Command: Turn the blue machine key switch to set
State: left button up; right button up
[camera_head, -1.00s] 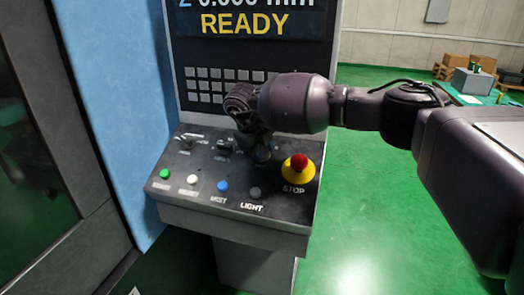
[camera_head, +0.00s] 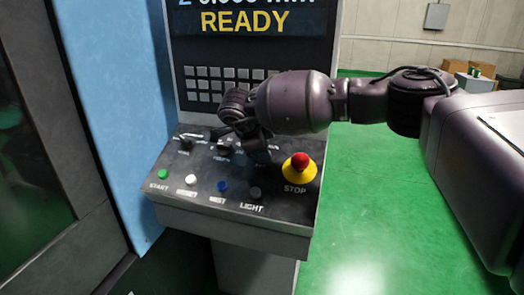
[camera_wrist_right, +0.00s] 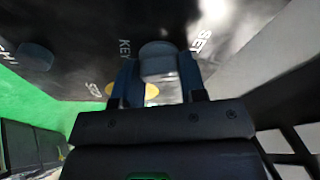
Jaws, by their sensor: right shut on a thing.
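The key switch (camera_wrist_right: 158,62) shows in the right wrist view as a grey rounded knob on the dark panel, with the words KEY and SET beside it. My right gripper (camera_wrist_right: 158,78) is shut on it, one dark finger on each side. In the head view my right gripper (camera_head: 262,148) reaches down onto the back right of the sloping control panel (camera_head: 230,222) and mostly hides the switch there. I cannot tell exactly which mark the switch points to. My left gripper is not in view.
The yellow and red STOP button (camera_head: 300,165) is close to the right of my gripper. Two dark knobs, one of them the left knob (camera_head: 186,142), are to its left. A front row holds green, white, blue (camera_head: 222,187) and grey buttons. The screen (camera_head: 250,20) reads READY.

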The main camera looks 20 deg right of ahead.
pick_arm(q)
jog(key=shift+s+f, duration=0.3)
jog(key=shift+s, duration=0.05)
pick_arm(e)
jog(key=shift+n+t, duration=0.3)
jog(key=shift+n, duration=0.6)
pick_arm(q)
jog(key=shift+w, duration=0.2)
pick_arm(e)
jog(key=o, duration=0.9)
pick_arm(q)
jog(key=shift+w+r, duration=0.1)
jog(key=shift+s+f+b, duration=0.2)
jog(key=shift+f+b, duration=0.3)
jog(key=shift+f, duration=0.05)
pick_arm(e)
jog(key=v, duration=1)
jog(key=shift+s+a+r, duration=0.1)
jog(key=shift+a+r, duration=0.15)
jog(key=shift+r, duration=0.1)
